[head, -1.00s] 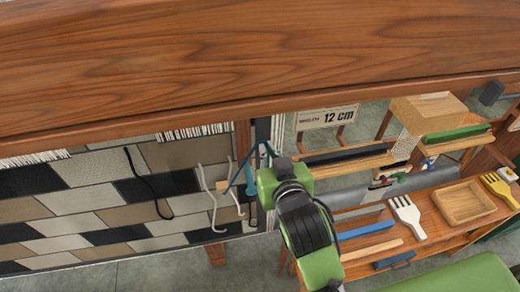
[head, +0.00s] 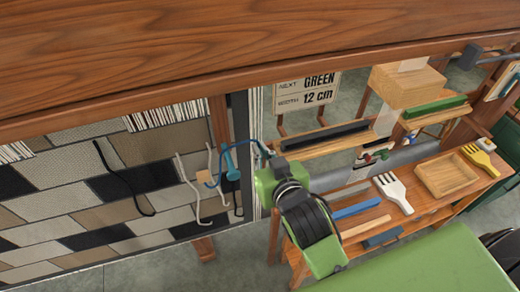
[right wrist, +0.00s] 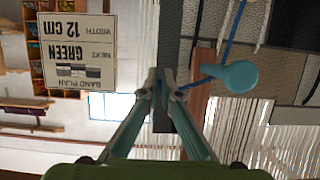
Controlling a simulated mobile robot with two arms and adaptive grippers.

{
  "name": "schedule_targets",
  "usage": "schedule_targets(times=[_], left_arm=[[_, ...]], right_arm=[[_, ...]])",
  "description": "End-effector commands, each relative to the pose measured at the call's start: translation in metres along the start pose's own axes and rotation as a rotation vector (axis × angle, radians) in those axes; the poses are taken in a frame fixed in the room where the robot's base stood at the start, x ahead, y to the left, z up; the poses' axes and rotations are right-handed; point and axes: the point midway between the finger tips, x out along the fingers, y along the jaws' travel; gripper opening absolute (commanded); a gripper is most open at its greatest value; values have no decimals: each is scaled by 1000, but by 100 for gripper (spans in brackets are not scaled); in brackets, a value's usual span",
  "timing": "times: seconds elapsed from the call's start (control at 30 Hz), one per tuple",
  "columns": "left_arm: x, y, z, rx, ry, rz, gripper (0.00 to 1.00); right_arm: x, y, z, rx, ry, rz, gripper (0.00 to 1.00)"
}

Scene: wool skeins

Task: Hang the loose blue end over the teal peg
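The teal peg (head: 231,163) sticks out near the right edge of the patterned cloth; its round knob shows large in the right wrist view (right wrist: 239,76). The blue end (head: 241,141) runs from my right gripper (head: 265,155) leftward past the top of the peg, then down toward a small wooden peg (head: 206,178). In the right wrist view the fingertips (right wrist: 165,90) are closed on the blue strand, which passes beside or behind the knob; I cannot tell whether it rests on the peg. My right gripper is just right of the peg. My left gripper is not in view.
Pale strands (head: 188,188) and a black strand (head: 123,178) hang on the cloth (head: 80,165). A thick wooden beam (head: 200,65) crosses above. At right, a bench holds a wooden tray (head: 446,175) and a white comb (head: 393,193). A sign (head: 308,92) hangs behind.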

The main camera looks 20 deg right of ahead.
Motion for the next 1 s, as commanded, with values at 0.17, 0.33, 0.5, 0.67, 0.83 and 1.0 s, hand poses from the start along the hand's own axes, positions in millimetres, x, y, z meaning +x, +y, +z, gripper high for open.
schedule_targets(times=[0.17, 0.33, 0.5, 0.67, 0.83, 1.0], left_arm=[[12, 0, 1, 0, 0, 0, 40], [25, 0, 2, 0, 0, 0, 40], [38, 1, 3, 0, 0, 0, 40], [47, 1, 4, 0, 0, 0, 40], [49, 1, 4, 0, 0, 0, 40], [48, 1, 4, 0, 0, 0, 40]], right_arm=[[7, -3, 17, 0, -3, 0, 0], [15, -8, 36, 1, -2, 0, 0], [23, -12, 54, 1, -3, 0, 0], [29, -16, 69, 1, -3, 0, 0], [31, -17, 72, 0, -1, 0, 0], [31, -17, 71, 0, -1, 0, 0]])
